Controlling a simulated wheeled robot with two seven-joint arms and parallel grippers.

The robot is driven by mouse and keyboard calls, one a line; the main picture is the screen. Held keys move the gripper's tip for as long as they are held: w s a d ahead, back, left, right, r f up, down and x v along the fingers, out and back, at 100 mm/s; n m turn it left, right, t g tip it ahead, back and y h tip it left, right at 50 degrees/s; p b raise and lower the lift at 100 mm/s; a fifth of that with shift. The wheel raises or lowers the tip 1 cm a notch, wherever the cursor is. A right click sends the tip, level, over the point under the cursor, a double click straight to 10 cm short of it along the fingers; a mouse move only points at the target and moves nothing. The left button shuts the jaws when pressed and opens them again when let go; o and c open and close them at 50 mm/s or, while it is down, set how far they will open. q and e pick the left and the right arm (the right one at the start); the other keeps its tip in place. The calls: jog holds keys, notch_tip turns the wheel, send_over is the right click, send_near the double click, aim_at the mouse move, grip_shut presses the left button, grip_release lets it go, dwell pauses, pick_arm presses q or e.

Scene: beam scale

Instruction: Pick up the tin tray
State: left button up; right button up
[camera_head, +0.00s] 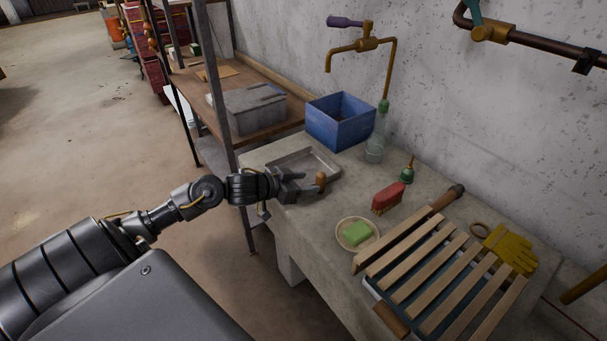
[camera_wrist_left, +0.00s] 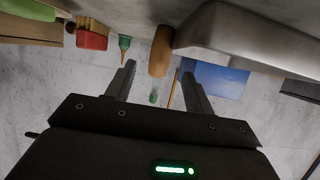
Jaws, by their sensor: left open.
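The tin tray (camera_head: 318,156) is a shallow grey rectangular pan with a raised rim. It lies on the concrete counter, near its left end; my left gripper hides part of its near side. My left gripper (camera_head: 307,184) is open at the tray's near edge. In the left wrist view the tray (camera_wrist_left: 250,38) shows as a large grey body beyond the right finger. A rounded brown wooden piece (camera_head: 320,180) stands by the fingertips; it also shows in the wrist view (camera_wrist_left: 160,52), beyond the gap between the fingers. I cannot tell whether it joins the tray. My right gripper is not in view.
A blue crate (camera_head: 341,112) and a glass bottle (camera_head: 376,140) stand behind the tray. A red brush (camera_head: 388,198), a dish (camera_head: 343,239) with green soap and a slatted rack (camera_head: 440,262) lie to the right. A metal shelf post (camera_head: 221,90) rises at the left.

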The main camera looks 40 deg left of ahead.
pick_arm(q)
jog(key=x, duration=0.4)
jog(key=shift+w+f, duration=0.1)
jog(key=shift+f, duration=0.1)
jog(key=shift+c, duration=0.3)
grip_shut()
jog(key=shift+r, duration=0.1)
jog(key=shift+r, duration=0.45)
notch_tip(320, 180, up, 3)
jog(key=shift+a+f, duration=0.1)
jog(key=shift+f, duration=0.1)
jog(key=s+a+r, duration=0.8)
jog(key=s+r, duration=0.1)
jog(key=s, duration=0.2)
jog(key=shift+a+r, duration=0.2)
jog(key=shift+a, duration=0.05)
